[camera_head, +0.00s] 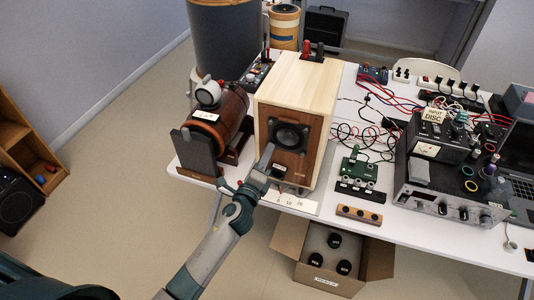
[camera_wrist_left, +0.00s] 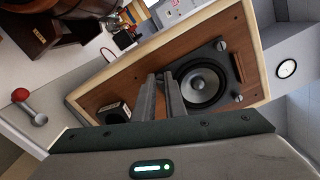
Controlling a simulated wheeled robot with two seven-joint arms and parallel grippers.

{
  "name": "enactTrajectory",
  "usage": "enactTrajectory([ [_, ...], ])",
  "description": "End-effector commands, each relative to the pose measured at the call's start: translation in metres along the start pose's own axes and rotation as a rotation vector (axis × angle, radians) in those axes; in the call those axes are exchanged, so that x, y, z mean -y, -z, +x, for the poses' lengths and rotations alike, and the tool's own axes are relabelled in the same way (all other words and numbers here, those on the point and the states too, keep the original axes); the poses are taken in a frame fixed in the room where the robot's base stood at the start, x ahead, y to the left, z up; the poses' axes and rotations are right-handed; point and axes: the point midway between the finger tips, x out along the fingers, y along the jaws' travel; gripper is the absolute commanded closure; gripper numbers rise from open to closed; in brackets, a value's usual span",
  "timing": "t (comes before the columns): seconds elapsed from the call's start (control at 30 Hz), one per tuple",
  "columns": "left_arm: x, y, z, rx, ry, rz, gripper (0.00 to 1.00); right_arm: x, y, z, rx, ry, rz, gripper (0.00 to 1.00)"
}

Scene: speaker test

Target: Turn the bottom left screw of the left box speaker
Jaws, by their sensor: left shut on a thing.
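The left box speaker (camera_head: 298,80) is a pale wooden cabinet with a brown front and a dark round driver (camera_head: 289,136). It stands upright near the table's front edge. My left gripper (camera_head: 267,154) reaches its front at the driver's lower left. In the left wrist view, the gripper (camera_wrist_left: 168,84) is shut at the edge of the driver (camera_wrist_left: 203,82), on the bottom left screw, which the fingers hide. Two other grey screws show, one (camera_wrist_left: 221,45) and another (camera_wrist_left: 238,98), beside the driver. My right gripper is out of view.
A brown barrel-shaped speaker (camera_head: 222,125) stands close on the left. A green circuit board (camera_head: 358,171) and a black instrument (camera_head: 440,150) stand to the right among loose cables. An open cardboard box (camera_head: 290,240) lies on the floor below the table (camera_head: 440,246).

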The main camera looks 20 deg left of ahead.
Motion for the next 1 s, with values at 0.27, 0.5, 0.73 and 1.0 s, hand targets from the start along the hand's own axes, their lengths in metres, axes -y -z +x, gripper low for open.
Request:
enactTrajectory([
  [0.27,0.000,0.000,0.000,0.000,-0.001,-0.001,0.70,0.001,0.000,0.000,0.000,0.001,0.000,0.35],
  [0.5,0.000,0.000,-0.001,0.000,0.000,-0.002,0.70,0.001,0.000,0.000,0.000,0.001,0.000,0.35],
  [0.73,-0.001,0.001,-0.014,-0.001,0.000,-0.002,0.70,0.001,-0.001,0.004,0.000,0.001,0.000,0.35],
  [1.0,-0.003,0.001,-0.056,-0.002,-0.001,-0.001,0.70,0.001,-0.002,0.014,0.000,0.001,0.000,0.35],
])
